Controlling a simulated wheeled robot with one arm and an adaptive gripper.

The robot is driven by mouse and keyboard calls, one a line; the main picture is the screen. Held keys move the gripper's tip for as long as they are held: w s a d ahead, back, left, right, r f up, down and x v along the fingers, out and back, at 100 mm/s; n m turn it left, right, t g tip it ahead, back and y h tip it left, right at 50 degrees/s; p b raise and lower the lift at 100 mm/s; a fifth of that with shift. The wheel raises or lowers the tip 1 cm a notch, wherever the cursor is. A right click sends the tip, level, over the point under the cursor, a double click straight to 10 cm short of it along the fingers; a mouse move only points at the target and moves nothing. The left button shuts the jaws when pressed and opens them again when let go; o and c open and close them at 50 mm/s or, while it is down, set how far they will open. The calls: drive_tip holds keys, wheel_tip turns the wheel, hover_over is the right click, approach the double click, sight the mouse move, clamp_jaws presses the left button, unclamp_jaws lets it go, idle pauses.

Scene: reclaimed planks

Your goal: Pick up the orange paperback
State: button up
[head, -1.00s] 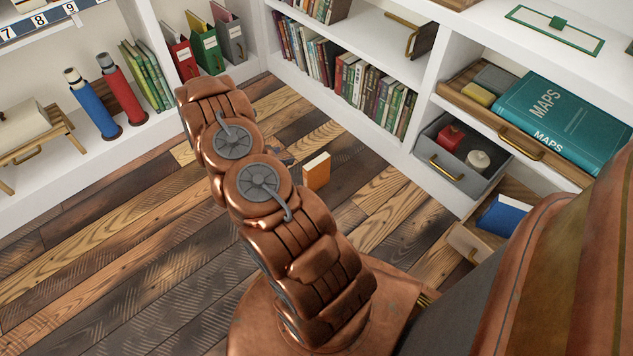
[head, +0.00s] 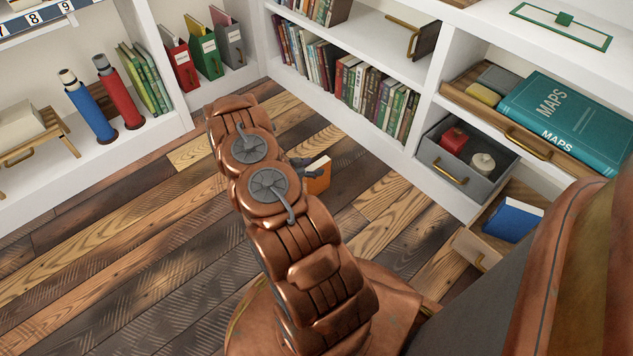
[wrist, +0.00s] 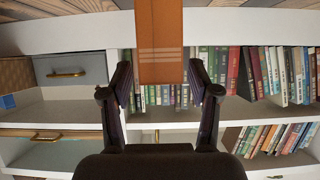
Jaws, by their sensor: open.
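The orange paperback (head: 318,177) stands upright on the plank floor in the head view, just right of my arm. In the wrist view the orange paperback (wrist: 160,45) reaches down from the top edge, between the two fingers. My gripper (wrist: 160,85) is open there, with one finger on each side of the book and a gap on both sides. In the head view my gripper (head: 303,165) shows only in part at the book's left edge; my arm hides the rest.
Low white shelves with rows of books (head: 372,95) stand behind the paperback. A grey drawer (head: 460,160) and a lower wooden drawer with a blue book (head: 512,218) stand open at the right. Plank floor (head: 150,250) is clear at the left.

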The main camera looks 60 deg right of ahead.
drive_tip(key=shift+b+x, duration=0.35)
drive_tip(key=shift+x, duration=0.9)
drive_tip(key=shift+c, duration=0.3)
clamp_jaws()
